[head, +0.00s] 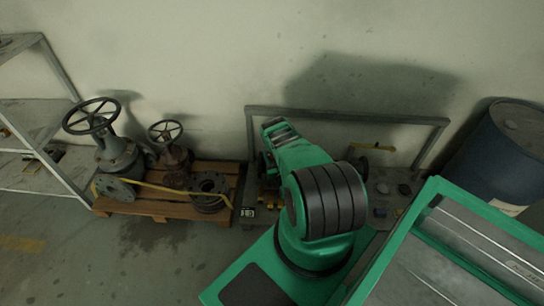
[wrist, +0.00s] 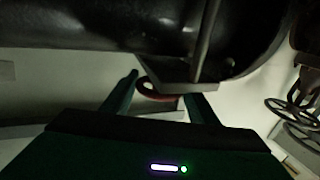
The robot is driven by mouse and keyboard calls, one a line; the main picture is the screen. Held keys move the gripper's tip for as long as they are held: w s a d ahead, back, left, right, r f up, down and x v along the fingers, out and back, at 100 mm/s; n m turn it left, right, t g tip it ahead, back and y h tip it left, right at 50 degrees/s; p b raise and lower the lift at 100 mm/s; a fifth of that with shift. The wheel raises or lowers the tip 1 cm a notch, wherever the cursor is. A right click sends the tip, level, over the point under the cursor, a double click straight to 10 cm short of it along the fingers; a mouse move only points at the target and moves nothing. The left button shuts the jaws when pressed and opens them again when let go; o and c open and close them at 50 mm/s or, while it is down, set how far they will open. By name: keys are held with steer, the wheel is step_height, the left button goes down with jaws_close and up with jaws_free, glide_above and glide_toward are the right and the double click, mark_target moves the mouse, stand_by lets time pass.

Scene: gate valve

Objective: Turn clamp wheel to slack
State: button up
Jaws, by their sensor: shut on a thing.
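In the wrist view, the two fingers of my gripper (wrist: 162,86) reach up from the dark palm. A small reddish curved piece, which looks like part of the clamp wheel (wrist: 153,95), shows between them. My gripper is shut on it. A grey plate and a large dark rounded body (wrist: 110,35) fill the view just above the fingertips. Most of the wheel is hidden, so its turn angle cannot be told. In the head view, my green arm covers the gripper and the wheel in front of the grey metal frame (head: 345,114).
Left of the frame, a wooden pallet (head: 135,207) holds a large handwheel valve (head: 117,152), a smaller rusty valve (head: 175,165) and flanges. A shelf rack (head: 35,110) stands far left, a dark blue drum (head: 510,150) right. Floor before the pallet is clear.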

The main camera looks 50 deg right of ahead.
steer(key=shift+n+t+y, duration=0.9)
steer(key=shift+n+y, duration=0.6)
steer(key=shift+y, duration=0.7)
steer(key=o, duration=1)
steer(key=shift+o, duration=0.2)
steer(key=shift+s, duration=0.1)
steer(key=v, duration=1)
steer(key=shift+s, duration=0.3)
